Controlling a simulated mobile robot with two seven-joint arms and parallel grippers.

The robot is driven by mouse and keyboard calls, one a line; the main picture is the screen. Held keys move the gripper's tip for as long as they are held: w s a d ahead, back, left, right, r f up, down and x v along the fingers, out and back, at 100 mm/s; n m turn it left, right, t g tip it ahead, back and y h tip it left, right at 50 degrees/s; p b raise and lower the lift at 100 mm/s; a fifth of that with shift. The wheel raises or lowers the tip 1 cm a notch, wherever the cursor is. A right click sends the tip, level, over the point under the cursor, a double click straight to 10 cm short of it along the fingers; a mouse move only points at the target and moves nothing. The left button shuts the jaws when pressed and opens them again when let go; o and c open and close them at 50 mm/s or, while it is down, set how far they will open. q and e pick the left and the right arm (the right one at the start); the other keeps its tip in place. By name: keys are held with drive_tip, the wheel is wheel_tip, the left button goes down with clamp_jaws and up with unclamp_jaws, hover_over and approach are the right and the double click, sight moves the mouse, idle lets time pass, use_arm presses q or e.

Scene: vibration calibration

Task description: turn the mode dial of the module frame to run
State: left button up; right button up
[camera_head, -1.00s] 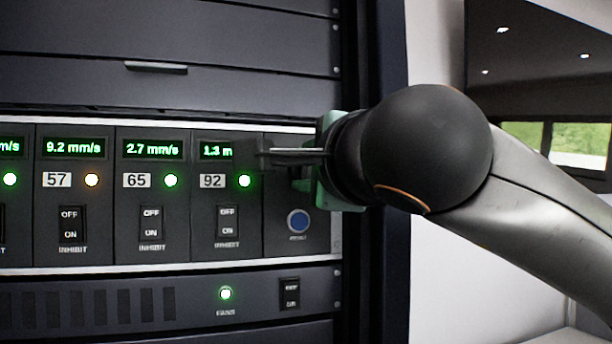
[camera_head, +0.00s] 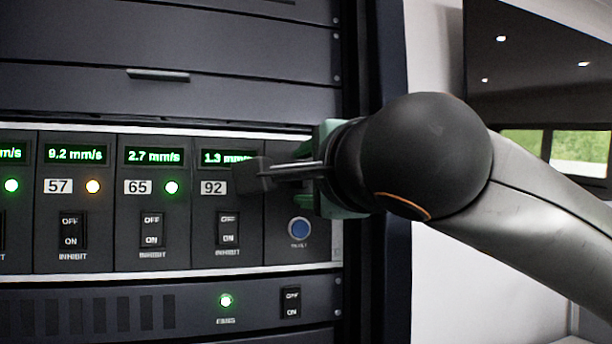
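The module frame (camera_head: 180,268) is a rack row of dark modules with green readouts, number labels and OFF/ON inhibit switches. My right gripper (camera_head: 258,177) comes in from the right, with its dark fingers in front of the upper part of module 92 (camera_head: 214,187) and the panel to its right. The fingers hide that module's status light and the end of its readout. Whether they are apart or touch anything cannot be made out. The mode dial is not visible; the upper part of the rightmost panel is behind the gripper. My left gripper is not in view.
A blue round button (camera_head: 299,229) sits low on the rightmost panel. Below the frame is a fan panel (camera_head: 180,310) with a green light and a rocker switch (camera_head: 290,303). Blank panels (camera_head: 240,90) lie above. The space in front of the left modules is clear.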

drive_tip(key=shift+o, duration=0.3)
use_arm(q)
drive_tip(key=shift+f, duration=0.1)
use_arm(e)
drive_tip(key=shift+s, duration=0.1)
use_arm(q)
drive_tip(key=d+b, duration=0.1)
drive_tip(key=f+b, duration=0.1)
drive_tip(key=b, duration=0.1)
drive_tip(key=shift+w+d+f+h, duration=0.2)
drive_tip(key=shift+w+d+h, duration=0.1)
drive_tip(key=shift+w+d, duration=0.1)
use_arm(e)
drive_tip(key=v, duration=1.2)
drive_tip(key=shift+s, duration=0.2)
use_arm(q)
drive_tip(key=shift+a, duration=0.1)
use_arm(e)
drive_tip(key=shift+d, duration=0.15)
